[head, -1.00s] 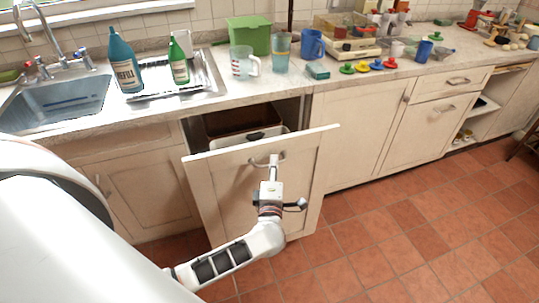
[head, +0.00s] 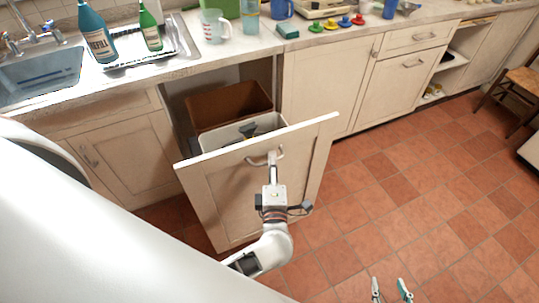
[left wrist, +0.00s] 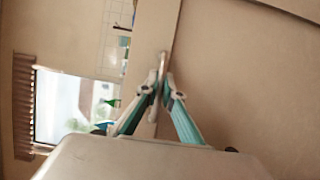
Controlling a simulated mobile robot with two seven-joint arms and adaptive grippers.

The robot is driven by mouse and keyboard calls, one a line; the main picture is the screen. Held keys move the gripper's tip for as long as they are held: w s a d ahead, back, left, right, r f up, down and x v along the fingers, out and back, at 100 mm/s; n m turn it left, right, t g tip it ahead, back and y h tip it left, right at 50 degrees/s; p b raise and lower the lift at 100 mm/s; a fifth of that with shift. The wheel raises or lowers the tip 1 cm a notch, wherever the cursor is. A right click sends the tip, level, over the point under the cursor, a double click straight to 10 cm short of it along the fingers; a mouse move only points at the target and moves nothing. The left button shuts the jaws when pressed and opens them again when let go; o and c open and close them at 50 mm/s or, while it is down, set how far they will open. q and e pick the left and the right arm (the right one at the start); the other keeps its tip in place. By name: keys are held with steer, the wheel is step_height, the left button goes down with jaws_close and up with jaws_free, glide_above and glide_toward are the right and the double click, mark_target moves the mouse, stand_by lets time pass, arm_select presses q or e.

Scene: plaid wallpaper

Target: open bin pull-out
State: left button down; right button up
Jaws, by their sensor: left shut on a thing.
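The bin pull-out's cream front panel (head: 228,190) stands out from the cabinet row, apart from its frame. Behind it a brown bin (head: 228,106) and a nearer white bin (head: 222,138) show in the opening. A dark object lies at the white bin's rim. My left gripper (head: 272,160) is shut on the metal handle (head: 265,157) near the panel's top. In the left wrist view its fingertips (left wrist: 162,88) close on the handle bar (left wrist: 163,62). My right gripper (head: 391,286) is at the bottom edge, its fingers apart and nothing between them.
A worktop (head: 185,69) runs above with a sink (head: 40,75), bottles and jugs. Closed cabinet doors (head: 400,92) flank the pull-out. The tiled floor (head: 400,190) in front is clear. A wooden chair (head: 515,95) stands at the far right.

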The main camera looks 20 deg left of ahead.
arm_select(q)
steer(key=shift+s, duration=0.1)
arm_select(e)
steer(key=shift+f, duration=0.15)
arm_select(q)
steer(key=c, duration=2.2)
jaws_free()
arm_select(e)
steer(key=shift+d, duration=0.1)
